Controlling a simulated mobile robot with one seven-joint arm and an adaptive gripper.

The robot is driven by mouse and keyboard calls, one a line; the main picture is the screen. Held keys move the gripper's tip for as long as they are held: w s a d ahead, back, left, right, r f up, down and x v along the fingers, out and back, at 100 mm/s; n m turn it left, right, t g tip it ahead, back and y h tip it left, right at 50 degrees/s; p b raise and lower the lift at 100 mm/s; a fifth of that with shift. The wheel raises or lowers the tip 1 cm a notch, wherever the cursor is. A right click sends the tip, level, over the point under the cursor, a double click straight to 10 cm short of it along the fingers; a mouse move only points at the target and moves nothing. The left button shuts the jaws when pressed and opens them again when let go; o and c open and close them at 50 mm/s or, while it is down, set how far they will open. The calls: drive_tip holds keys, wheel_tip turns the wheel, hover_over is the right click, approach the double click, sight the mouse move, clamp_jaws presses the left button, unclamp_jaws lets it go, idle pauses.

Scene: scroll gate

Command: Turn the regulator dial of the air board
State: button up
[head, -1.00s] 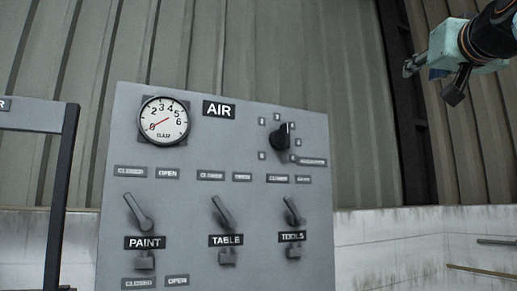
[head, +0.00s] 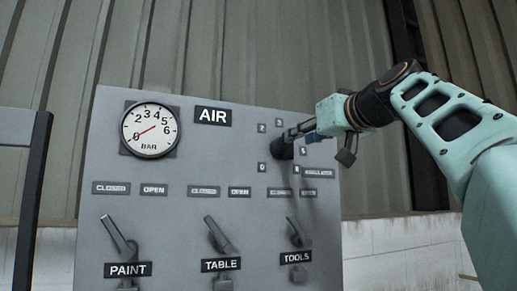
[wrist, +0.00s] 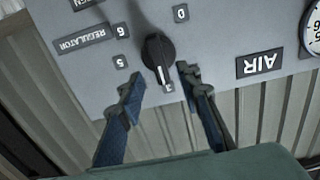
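The air board (head: 180,165) is a grey panel labelled AIR. Its regulator dial (head: 281,148) is a black knob at the upper right, partly hidden behind my gripper (head: 296,134) in the head view. In the wrist view the dial (wrist: 158,52) shows whole, its pointer end toward the bottom of the picture by the mark 3. My gripper (wrist: 160,85) is open, its fingertips apart on either side of the dial's pointer end. Nothing is held. I cannot tell whether either finger touches the dial.
A pressure gauge (head: 150,129) at the upper left has its needle pointing near 0. Three levers, PAINT (head: 118,237), TABLE (head: 219,236) and TOOLS (head: 298,233), stick out below. A dark frame post (head: 31,205) stands left of the board.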

sight(288, 146)
drive_tip(key=p+x, duration=0.2)
drive_tip(key=x, duration=0.3)
drive_tip(key=shift+w, duration=0.2)
clamp_jaws()
